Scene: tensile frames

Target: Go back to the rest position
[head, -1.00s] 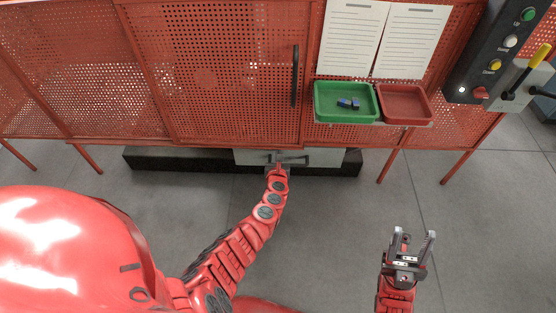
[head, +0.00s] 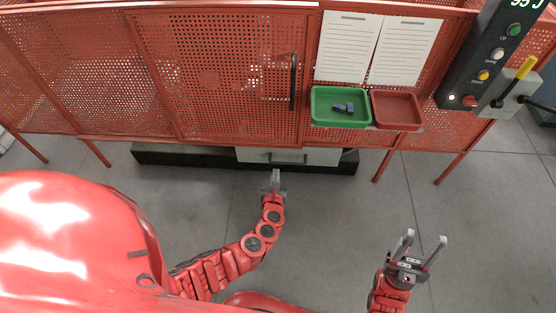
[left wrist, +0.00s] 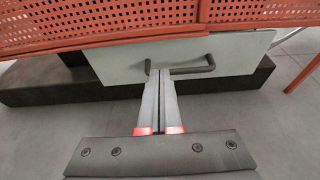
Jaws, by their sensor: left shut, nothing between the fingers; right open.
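My left gripper (head: 276,176) is shut and empty, a little in front of the low grey drawer (head: 325,157) under the red cage. Its closed fingers (left wrist: 157,95) also show in the left wrist view, pointing at the drawer front (left wrist: 105,62) beside the dark bar handle (left wrist: 195,71); the fingers overlap the handle's left end in that view, but the head view shows them apart from it. My right gripper (head: 421,245) is open and empty, above the floor at the lower right.
The red perforated cage (head: 225,85) spans the back, with a vertical door handle (head: 293,82). A green tray (head: 320,119) holds small blue and dark pieces (head: 343,108); a red tray (head: 397,127) beside it looks empty. A control panel (head: 490,60) stands at right. The grey floor (head: 330,225) between my grippers is clear.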

